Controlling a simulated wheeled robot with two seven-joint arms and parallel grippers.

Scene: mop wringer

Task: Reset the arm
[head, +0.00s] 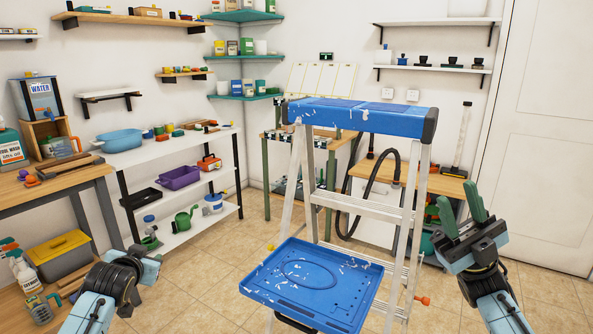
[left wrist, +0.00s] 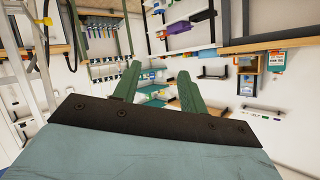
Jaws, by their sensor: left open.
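My left gripper (left wrist: 159,80) shows in the left wrist view with its two green fingers apart and nothing between them. In the head view my left arm (head: 112,284) is at the lower left, with its fingers hidden from sight. My right gripper (head: 458,208) is at the right in the head view, raised beside the stepladder. Its two green fingers point up and stand apart, with no object visible between them.
A blue-topped stepladder (head: 362,117) with a blue lower step (head: 312,285) stands at the centre. A workbench (head: 60,184) and white shelves (head: 190,154) line the left. A yellow-lidded bin (head: 60,250) sits near my left arm. Tiled floor (head: 200,290) lies open between.

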